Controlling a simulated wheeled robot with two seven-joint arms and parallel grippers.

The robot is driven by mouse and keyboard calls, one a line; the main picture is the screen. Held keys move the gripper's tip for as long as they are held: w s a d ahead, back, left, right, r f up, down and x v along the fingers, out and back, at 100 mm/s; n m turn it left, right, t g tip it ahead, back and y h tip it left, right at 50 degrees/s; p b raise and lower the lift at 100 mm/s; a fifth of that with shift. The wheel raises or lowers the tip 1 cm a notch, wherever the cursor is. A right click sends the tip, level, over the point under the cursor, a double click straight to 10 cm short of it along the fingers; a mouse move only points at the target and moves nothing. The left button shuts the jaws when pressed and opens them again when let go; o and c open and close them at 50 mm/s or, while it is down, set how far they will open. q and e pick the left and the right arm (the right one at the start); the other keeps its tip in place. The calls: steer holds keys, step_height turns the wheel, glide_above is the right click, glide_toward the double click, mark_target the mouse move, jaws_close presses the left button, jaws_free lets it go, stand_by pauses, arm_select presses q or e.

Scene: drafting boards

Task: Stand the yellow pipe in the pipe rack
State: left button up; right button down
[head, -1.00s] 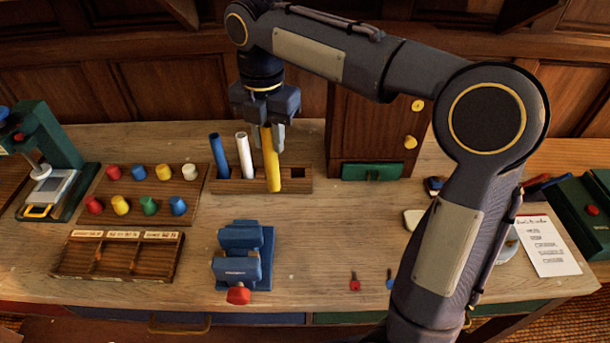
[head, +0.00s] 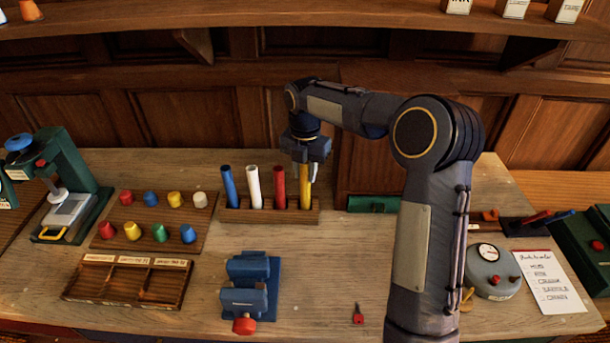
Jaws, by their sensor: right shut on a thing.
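The wooden pipe rack (head: 235,215) stands toward the back of the bench. A blue pipe (head: 228,185), a white pipe (head: 253,185) and a red pipe (head: 279,186) stand in it from left to right. The yellow pipe (head: 306,194) is upright at the rack's rightmost hole, its lower end level with those of its neighbours. My right gripper (head: 306,167) is shut on its upper part from above. How deep the pipe sits in the hole is hard to tell. My left gripper is not in view.
A blue vise (head: 248,285) stands in front of the rack. A board with coloured pegs (head: 150,218) and a sectioned tray (head: 125,282) lie to the left. A green box (head: 373,203) is right of the rack. A grey dial gauge (head: 490,272) is farther right.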

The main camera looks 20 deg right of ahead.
mark_target(305, 186)
steer(key=shift+f, duration=1.2)
steer(key=c, duration=1.2)
jaws_free()
steer(key=shift+o, duration=0.2)
